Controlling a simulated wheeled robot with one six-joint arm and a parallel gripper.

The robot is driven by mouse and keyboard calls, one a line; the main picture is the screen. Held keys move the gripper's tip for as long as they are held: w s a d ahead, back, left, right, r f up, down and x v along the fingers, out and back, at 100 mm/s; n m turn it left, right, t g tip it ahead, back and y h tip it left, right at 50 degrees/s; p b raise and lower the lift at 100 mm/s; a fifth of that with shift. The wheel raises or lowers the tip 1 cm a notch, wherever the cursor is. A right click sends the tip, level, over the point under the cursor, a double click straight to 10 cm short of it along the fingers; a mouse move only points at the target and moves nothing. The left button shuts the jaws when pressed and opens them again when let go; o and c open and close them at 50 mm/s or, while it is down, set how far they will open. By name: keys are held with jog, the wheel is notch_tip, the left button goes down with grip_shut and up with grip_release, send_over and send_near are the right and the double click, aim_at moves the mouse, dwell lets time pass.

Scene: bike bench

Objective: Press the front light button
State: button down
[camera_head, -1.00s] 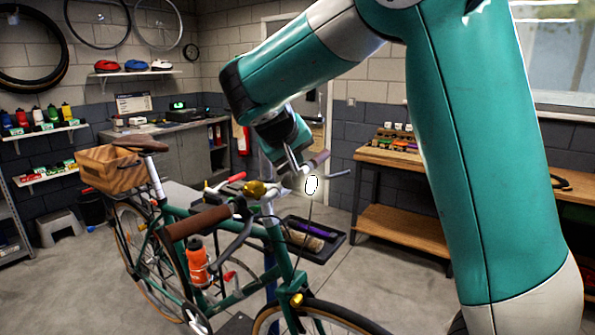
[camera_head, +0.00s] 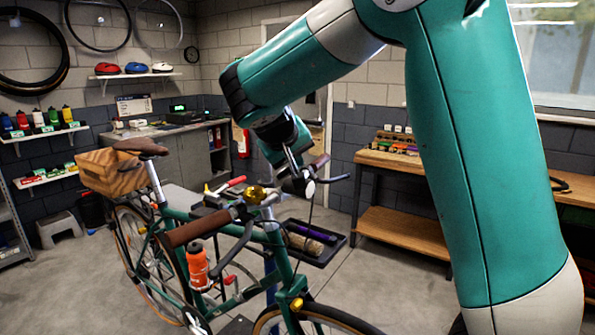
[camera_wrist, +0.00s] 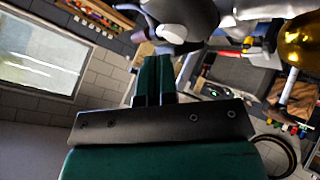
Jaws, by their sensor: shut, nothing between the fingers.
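The front light (camera_head: 309,187) is a small dark housing with a white lens, mounted at the middle of the bike's handlebar. My gripper (camera_head: 293,168) comes down onto it from above and behind. In the wrist view the two dark green fingers (camera_wrist: 158,62) are together and empty. Their tips are right at a rounded grey and dark body (camera_wrist: 182,22), which seems to be the light. I cannot tell whether they touch it. The button itself cannot be made out; the fingers or housing hide it.
A gold bell (camera_head: 256,195) sits close by on the handlebar, with brown grips (camera_head: 200,227) at its ends.

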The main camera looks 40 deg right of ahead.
notch_tip(320, 180, up, 6)
jog(key=p, duration=0.5)
dwell(1.5)
